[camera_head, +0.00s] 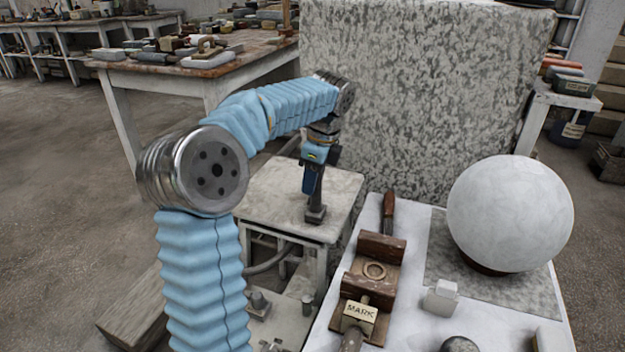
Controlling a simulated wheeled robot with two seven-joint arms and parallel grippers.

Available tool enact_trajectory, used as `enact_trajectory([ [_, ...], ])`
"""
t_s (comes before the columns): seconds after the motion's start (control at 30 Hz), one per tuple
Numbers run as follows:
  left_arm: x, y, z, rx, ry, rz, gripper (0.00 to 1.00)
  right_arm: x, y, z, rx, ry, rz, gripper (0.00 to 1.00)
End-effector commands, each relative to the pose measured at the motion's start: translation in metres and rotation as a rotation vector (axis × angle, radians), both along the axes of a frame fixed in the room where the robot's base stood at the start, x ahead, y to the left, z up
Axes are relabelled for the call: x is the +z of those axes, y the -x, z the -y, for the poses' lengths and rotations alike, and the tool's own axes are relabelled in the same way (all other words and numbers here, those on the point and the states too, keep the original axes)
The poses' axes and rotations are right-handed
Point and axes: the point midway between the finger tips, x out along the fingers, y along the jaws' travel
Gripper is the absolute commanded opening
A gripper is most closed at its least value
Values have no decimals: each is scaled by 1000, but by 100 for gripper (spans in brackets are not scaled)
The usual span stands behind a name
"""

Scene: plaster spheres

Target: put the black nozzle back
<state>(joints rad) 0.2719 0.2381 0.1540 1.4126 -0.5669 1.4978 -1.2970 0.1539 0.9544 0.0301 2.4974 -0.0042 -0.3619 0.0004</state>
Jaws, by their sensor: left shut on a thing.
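My left arm reaches in from the lower left, and its gripper (313,185) points down over the pale wooden stool (275,185). The gripper is shut on a small dark thing (316,214), which I take to be the black nozzle. It is at the stool's top near the front right edge. Whether it touches the stool top is hard to tell. The fingers cover part of it. My right gripper is out of view.
A large speckled block (420,100) stands behind the stool. On the right, a white table (405,335) holds a plaster sphere (510,213), a brown wooden clamp (374,270), a "MARK" tag (360,312) and a small white block (441,297). A cluttered workbench (215,68) stands behind left.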

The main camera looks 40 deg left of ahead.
Motion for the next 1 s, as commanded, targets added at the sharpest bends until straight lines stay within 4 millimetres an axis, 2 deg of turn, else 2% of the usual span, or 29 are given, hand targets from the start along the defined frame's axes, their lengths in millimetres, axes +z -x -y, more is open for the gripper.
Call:
enact_trajectory([
  [0.03, -3, 0, 0, -1, 2, -7, 0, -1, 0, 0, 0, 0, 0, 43],
  [0.07, -4, 0, 1, 0, 3, -8, 35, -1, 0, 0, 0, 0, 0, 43],
  [0.2, -3, 0, 0, -1, 2, -7, 56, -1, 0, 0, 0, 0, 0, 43],
  [0.23, -3, 0, 0, 0, 2, -7, 58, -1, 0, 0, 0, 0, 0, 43],
  [0.57, 3, 0, 1, 0, 1, -4, 58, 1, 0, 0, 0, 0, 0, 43],
  [0.67, 16, -1, 3, -1, 1, -2, 58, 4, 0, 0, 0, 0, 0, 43],
  [1.0, 92, -6, 17, -2, 2, -2, 58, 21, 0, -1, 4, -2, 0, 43],
])
